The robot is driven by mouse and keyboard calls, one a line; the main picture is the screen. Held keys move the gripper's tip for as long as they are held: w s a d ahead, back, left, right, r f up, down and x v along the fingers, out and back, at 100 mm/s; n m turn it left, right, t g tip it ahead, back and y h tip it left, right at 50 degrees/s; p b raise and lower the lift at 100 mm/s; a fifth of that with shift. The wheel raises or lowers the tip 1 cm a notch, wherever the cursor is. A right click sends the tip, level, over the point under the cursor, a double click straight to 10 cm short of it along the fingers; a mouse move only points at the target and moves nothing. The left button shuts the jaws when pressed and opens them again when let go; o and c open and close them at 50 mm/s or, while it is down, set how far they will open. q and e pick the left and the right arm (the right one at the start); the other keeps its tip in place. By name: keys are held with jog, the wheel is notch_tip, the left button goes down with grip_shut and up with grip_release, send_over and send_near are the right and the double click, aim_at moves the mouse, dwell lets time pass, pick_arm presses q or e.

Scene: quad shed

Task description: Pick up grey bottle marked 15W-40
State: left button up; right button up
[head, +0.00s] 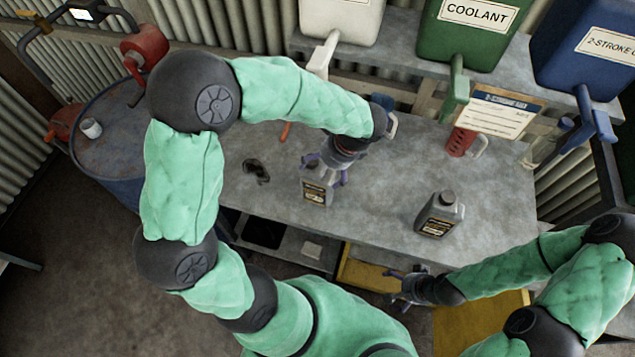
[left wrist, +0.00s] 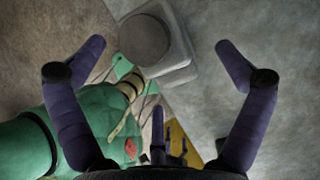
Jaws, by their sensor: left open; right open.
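Two grey bottles with black labels stand on the bench; the label print is too small for me to read, so I cannot tell which is marked 15W-40. One grey bottle (head: 317,190) is under my left gripper (head: 325,172), whose open fingers are about its top in the head view. In the left wrist view a grey cap and shoulder (left wrist: 150,42) show between the spread fingers (left wrist: 160,55), left of centre. The other grey bottle (head: 438,216) stands to the right, clear of both grippers. My right gripper (head: 402,286) is open and empty by the bench's front edge.
The grey bench (head: 385,170) is mostly clear around the bottles. A dark small item (head: 256,170) lies left. A red measure (head: 461,141) and a sign (head: 500,113) stand behind. Coolant (head: 470,35) and blue (head: 585,50) containers stand on the back shelf.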

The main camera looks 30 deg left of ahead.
aim_at(318, 182)
pick_arm(q)
jog(key=x, duration=0.4)
jog(key=shift+s+b, duration=0.3)
jog(key=shift+s, duration=0.1)
jog(key=shift+a+f, duration=0.15)
jog(key=shift+f, duration=0.35)
jog(key=shift+c, duration=0.3)
jog(key=shift+r, duration=0.1)
jog(key=c, duration=1.6)
jog(key=shift+r, duration=0.1)
jog(key=shift+c, duration=0.2)
